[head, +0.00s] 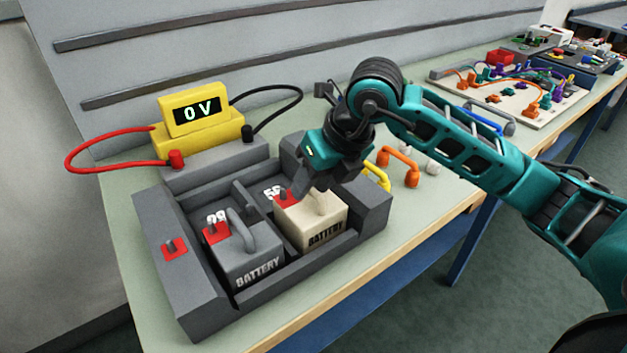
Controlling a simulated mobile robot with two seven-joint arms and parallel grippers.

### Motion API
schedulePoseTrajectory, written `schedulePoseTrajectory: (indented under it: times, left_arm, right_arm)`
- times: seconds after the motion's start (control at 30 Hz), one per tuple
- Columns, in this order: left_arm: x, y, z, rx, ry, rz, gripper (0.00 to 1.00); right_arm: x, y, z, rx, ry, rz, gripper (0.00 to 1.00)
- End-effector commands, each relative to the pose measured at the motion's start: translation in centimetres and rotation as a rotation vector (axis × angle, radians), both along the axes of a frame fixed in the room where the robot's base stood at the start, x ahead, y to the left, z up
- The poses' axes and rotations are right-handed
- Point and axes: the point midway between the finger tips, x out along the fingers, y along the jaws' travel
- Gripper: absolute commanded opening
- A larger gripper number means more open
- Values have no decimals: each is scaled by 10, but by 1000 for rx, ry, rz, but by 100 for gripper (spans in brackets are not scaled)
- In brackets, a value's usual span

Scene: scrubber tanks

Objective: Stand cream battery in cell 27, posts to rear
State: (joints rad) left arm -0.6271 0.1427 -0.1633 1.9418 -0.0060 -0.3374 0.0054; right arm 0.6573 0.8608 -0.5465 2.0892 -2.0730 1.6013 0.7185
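The cream battery (310,231) sits upright in the right cell of a grey two-cell tray (185,310), its lettered face to the front. A red patch (284,199) shows at its rear left; its posts are mostly hidden by my gripper. My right gripper (316,192) is over the battery's top at its handle; whether the fingers are closed on it I cannot tell. A grey battery (254,262) with a raised handle stands in the left cell. White numbers behind both batteries are partly covered, and I cannot read 27 on either. My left gripper is out of view.
A yellow meter (196,114) reading 0 V stands behind the tray, with red and black cables. Orange (402,163) and yellow (377,176) handles are right of the tray. A wired board (510,90) lies farther back. The bench's front strip is clear.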

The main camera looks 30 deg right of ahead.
Motion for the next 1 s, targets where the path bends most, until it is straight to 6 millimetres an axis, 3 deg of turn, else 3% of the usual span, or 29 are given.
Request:
schedulePoseTrajectory:
  times: [0.3,0.5,0.7,1.0]
  left_arm:
    - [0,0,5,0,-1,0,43]
    - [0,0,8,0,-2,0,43]
    - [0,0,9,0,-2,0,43]
    - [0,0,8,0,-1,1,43]
  right_arm:
    - [-22,-16,62,-2,-8,-2,40]
    - [-35,-24,93,-2,-5,-2,40]
    - [-41,-27,105,-1,-2,0,40]
    - [-41,-27,106,-1,-2,-1,40]
